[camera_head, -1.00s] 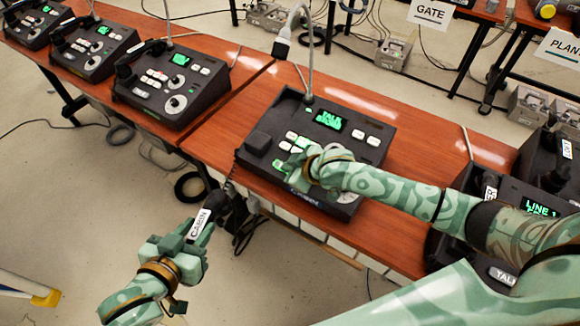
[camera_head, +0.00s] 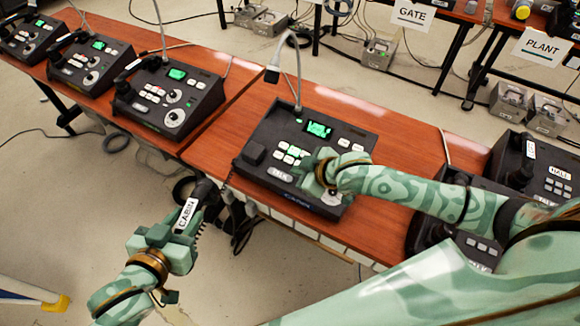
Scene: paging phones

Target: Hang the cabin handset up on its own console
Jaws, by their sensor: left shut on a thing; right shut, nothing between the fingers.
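The cabin handset (camera_head: 206,191) is black with a white CABIN label. My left gripper (camera_head: 178,228) is shut on it and holds it, tilted, in front of the table's front edge, left of the cabin console. The cabin console (camera_head: 257,183) is a black sloped box with a lit green screen (camera_head: 318,130), white and green-lit buttons and a gooseneck microphone. A raised black block (camera_head: 255,152), perhaps the cradle, at its left side is bare. My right gripper (camera_head: 316,179) is shut and empty over the console's lower right, near a knob, hiding part of the panel.
Three similar consoles with handsets stand on the left table (camera_head: 60,37). Dark consoles with handsets (camera_head: 522,162) stand at the right. The wooden tabletop (camera_head: 400,150) right of the cabin console is clear. GATE and PLANT signs hang behind.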

